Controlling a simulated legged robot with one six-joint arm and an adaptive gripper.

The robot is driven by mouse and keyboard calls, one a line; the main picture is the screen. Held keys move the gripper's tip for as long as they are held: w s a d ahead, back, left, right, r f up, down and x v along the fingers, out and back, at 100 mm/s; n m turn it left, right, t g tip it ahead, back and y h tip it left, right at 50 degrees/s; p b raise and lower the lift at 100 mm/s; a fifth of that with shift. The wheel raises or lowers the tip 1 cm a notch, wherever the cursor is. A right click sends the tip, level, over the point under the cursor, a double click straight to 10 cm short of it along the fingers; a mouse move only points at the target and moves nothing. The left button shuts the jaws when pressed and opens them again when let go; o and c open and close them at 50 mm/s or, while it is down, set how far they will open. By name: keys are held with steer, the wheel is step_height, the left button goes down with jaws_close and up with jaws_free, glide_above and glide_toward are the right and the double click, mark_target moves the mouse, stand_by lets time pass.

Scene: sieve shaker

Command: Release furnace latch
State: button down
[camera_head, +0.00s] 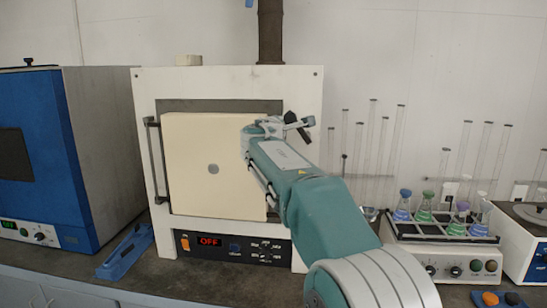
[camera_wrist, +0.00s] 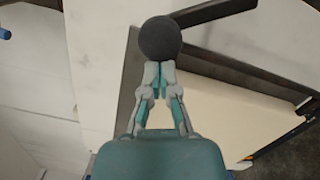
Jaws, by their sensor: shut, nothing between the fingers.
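The furnace (camera_head: 228,84) is a white box with a cream door panel (camera_head: 190,145), and its display reads OFF. The dark latch (camera_head: 298,127) is at the right side of the door, partly hidden by my arm. In the wrist view, the latch shows as a round black knob (camera_wrist: 160,38) with a dark bar (camera_wrist: 214,11) running to the right. My gripper (camera_head: 268,127) is at the door's upper right, beside the latch. In the wrist view, my gripper (camera_wrist: 158,68) is shut and empty, its tips at the knob's lower edge. I cannot tell whether they touch.
A blue oven (camera_head: 35,140) stands left of the furnace, with a blue tool (camera_head: 125,252) on the bench between them. At right are a flask rack (camera_head: 440,228) on a white device and upright glass tubes (camera_head: 370,140). A dark flue (camera_head: 270,32) rises behind the furnace.

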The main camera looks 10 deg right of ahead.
mark_target(292, 113)
steer(key=d+r+m, duration=0.1)
steer(key=m, duration=0.1)
steer(key=s+d+r+m, duration=0.1)
steer(key=d+m, duration=0.1)
steer(key=shift+r+m, duration=0.2)
steer(key=shift+m, duration=0.1)
steer(key=shift+s+d+r+m+g, duration=0.2)
steer(key=shift+d+m, duration=0.45)
steer(key=shift+m, duration=0.25)
steer(key=shift+s+d+r+m+g, duration=0.2)
steer(key=shift+d+m, duration=0.45)
steer(key=shift+m, duration=0.25)
steer(key=shift+r, duration=0.1)
